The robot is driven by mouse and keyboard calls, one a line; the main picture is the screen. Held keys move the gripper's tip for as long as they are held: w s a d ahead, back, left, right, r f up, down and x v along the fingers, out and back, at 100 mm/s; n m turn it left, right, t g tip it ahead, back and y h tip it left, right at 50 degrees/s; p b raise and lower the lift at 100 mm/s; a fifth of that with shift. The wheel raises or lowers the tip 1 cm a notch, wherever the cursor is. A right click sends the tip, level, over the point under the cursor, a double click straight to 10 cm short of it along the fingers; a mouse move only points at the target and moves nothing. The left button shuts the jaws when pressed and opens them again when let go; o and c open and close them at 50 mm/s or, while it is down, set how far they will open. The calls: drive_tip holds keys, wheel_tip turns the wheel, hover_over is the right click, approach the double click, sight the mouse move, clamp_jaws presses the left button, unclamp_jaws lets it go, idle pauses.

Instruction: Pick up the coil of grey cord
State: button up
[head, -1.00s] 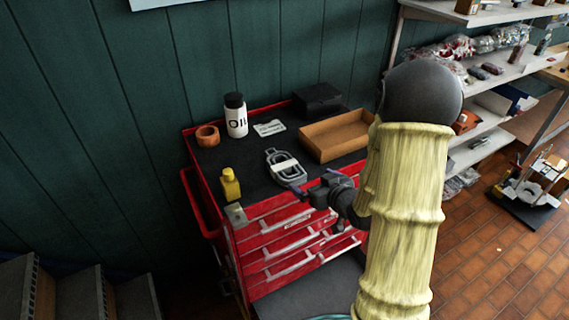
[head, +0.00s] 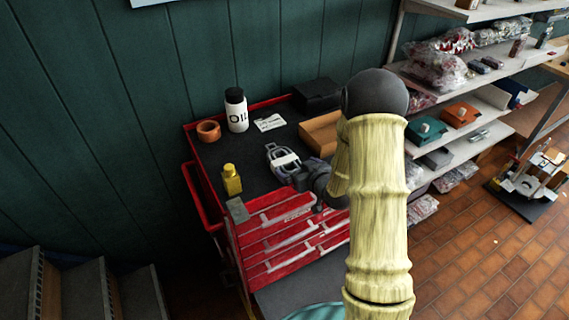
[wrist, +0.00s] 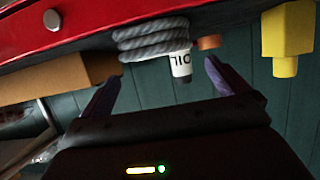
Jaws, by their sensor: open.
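The coil of grey cord (head: 280,161), with a pale band across it, lies on the dark top of the red tool cabinet near its front edge. In the wrist view the coil (wrist: 150,40) shows as stacked grey loops just beyond the fingertips, roughly between their lines. My gripper (wrist: 162,72) is open and empty, its two fingers apart. In the head view my gripper (head: 298,172) is at the cabinet's front edge, close against the near side of the coil. My arm hides part of that area, and I cannot tell whether the fingers touch the cord.
The cabinet top (head: 222,160) also holds a yellow bottle (head: 231,180), an orange ring (head: 208,131), a white oil bottle (head: 236,110), a paper card (head: 269,123), a black box (head: 317,94) and an open cardboard tray (head: 320,132). Loaded shelves (head: 470,125) stand at right.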

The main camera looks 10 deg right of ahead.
sight(288, 164)
drive_tip(key=shift+f+p+x, duration=0.2)
drive_tip(key=shift+p+x, duration=1)
drive_tip(key=shift+x, duration=1.35)
drive_tip(key=shift+s+a, duration=0.1)
drive_tip(key=shift+s, duration=0.1)
drive_tip(key=c, duration=1)
